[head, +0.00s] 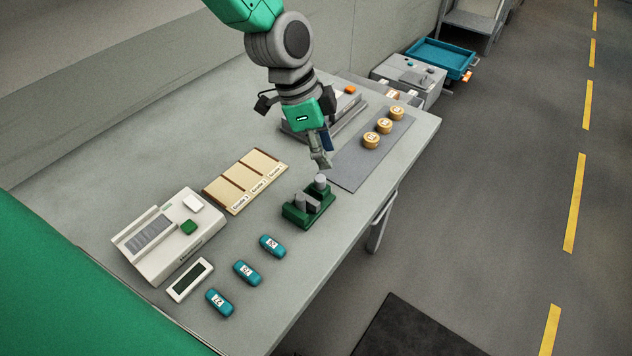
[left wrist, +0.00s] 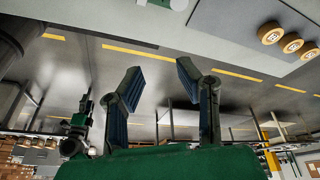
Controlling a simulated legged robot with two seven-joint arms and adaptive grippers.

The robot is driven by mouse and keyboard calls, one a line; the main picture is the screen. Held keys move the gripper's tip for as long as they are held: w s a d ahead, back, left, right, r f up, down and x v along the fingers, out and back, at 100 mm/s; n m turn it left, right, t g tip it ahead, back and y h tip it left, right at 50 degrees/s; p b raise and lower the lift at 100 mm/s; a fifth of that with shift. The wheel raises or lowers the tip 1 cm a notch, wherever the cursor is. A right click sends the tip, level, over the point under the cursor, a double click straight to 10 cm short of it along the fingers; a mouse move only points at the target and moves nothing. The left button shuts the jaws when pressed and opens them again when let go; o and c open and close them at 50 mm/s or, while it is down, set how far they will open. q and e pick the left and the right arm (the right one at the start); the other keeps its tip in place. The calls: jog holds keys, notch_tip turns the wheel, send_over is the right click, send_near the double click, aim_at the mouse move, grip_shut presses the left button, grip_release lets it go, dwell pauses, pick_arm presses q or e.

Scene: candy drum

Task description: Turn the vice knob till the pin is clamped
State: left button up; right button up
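The small green vice (head: 296,216) stands on the grey table near its front edge, with grey jaw blocks and a round grey knob (head: 320,181) at its far end. I cannot make out a separate pin between the jaws. My left gripper (head: 322,162) points down just above and behind the knob, seemingly apart from it. In the left wrist view, my left gripper (left wrist: 156,72) has its two fingers spread with nothing between them. Part of the vice's green body (left wrist: 158,3) and a grey round part show at the top edge there.
Several teal pieces (head: 247,272), a white device (head: 165,240) with a green button, and a wooden tray (head: 234,206) lie left of the vice. Orange-topped round pieces (head: 384,125) sit on a dark grey mat (head: 349,171) beyond. The table's right edge is near the vice.

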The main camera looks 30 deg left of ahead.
aim_at(320, 177)
pick_arm(q)
jog(key=w+f+m+y+b, duration=0.1)
jog(key=f, duration=0.3)
jog(key=a+f+m+y+b, duration=0.1)
jog(key=f+m, duration=0.1)
jog(key=f, duration=0.2)
jog(key=w+a+f+m+g+y+b, duration=0.1)
jog(key=f+m+b, duration=0.1)
jog(key=f, duration=0.2)
jog(key=shift+w+a+y, duration=0.1)
jog(key=shift+w+y, duration=0.2)
jog(key=shift+w, duration=0.05)
pick_arm(e)
notch_tip(320, 177, down, 6)
jog(key=shift+a+r, duration=0.1)
jog(key=shift+r, duration=0.1)
pick_arm(q)
grip_shut()
